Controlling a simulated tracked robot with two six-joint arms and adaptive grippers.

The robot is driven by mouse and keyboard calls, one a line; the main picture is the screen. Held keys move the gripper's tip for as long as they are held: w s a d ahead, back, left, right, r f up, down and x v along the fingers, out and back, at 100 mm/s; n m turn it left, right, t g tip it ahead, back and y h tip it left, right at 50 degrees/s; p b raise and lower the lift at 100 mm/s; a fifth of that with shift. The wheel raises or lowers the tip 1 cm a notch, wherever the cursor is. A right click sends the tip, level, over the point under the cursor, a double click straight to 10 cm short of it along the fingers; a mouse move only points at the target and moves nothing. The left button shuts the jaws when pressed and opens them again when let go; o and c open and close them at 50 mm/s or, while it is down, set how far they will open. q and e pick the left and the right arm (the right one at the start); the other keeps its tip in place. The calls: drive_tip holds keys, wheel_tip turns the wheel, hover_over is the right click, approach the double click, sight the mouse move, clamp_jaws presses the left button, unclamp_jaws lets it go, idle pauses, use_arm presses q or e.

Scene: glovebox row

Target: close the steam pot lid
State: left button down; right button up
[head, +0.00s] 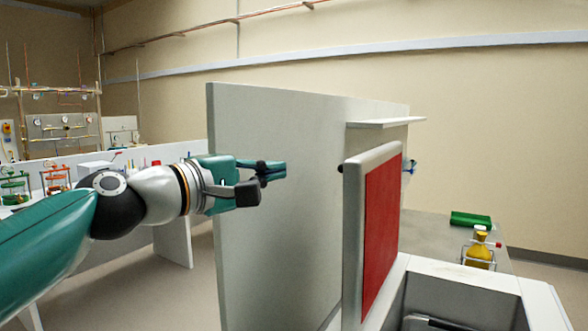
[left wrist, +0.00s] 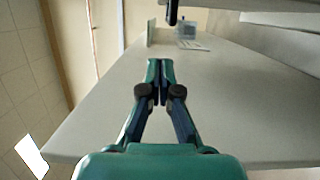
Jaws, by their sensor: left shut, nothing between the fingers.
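The lid (head: 375,235) stands upright and open in the head view, a pale-edged panel with a red face toward the right. It rises at the left side of an open pale box (head: 450,285), which I take to be the steam pot; its lower part is cut off by the frame. My left gripper (head: 284,171) is shut and empty, to the left of the lid and apart from it, in front of a tall pale partition. Its closed fingertips also show in the left wrist view (left wrist: 160,66). My right gripper is not in view.
The tall pale partition (head: 270,230) stands behind my left gripper and the lid, with a small shelf (head: 386,123) on it. A pale surface (left wrist: 225,110) fills much of the left wrist view.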

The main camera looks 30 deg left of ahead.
use_arm(q)
drive_tip(key=w+d+p, duration=0.3)
drive_tip(key=w+d, duration=0.4)
drive_tip(key=w, duration=0.1)
drive_tip(key=shift+w+p, duration=0.4)
drive_tip(key=shift+d+r, duration=0.1)
